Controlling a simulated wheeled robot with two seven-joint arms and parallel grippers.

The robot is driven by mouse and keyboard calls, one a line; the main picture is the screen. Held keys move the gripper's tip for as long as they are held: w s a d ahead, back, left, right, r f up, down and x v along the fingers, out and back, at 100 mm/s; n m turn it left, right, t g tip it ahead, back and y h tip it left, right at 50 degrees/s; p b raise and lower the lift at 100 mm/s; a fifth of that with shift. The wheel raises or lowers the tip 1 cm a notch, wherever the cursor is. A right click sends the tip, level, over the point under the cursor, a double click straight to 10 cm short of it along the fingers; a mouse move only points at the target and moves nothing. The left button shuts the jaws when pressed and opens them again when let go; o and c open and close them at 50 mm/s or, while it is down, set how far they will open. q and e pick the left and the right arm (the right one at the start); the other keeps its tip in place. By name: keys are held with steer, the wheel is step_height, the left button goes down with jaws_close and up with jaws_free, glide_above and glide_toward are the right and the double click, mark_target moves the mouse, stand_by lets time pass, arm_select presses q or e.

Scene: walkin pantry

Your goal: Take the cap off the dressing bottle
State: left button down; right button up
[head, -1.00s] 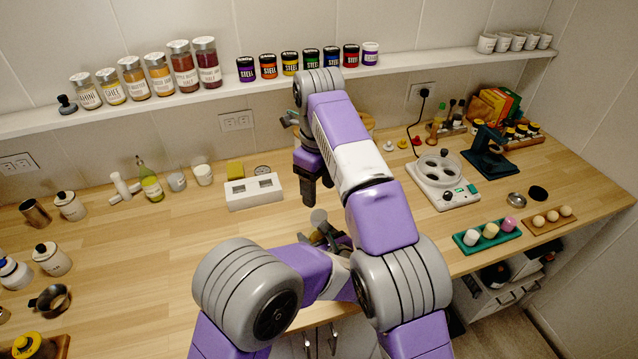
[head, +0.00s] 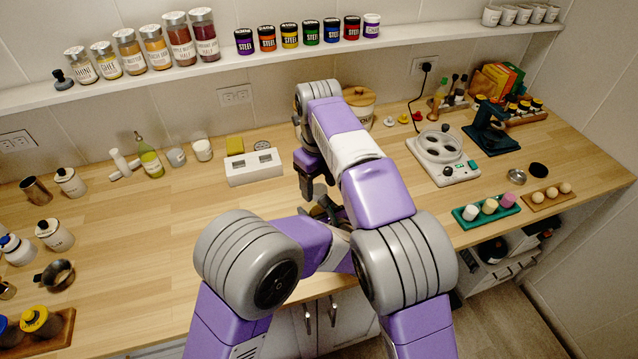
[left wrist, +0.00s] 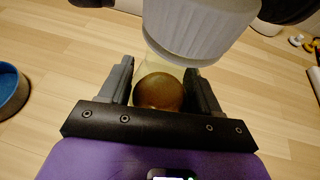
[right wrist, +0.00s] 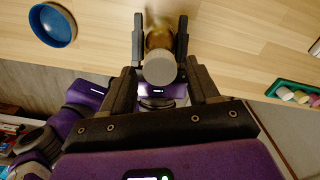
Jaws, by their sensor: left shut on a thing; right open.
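The dressing bottle (left wrist: 160,92) is clear with amber-brown contents. My left gripper (left wrist: 162,85) is shut around its body, over the counter's front part. A pale grey ribbed cap (left wrist: 195,30) is on the bottle's end and looms close in the left wrist view. In the right wrist view the round end of the cap (right wrist: 160,69) faces the camera. My right gripper (right wrist: 162,80) is open, with its fingers on either side of the cap and a gap showing at each side. In the head view my right gripper (head: 318,184) hangs near the cap, and my arms hide most of the bottle.
A white box with two dark slots (head: 253,170) stands behind and left of the grippers. A white hotplate-like device (head: 444,158) and a green tray (head: 487,212) are to the right. A blue bowl (right wrist: 52,24) shows in the right wrist view. The left-middle counter is clear.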

steer(key=shift+f, duration=0.35)
steer(key=shift+c, duration=0.2)
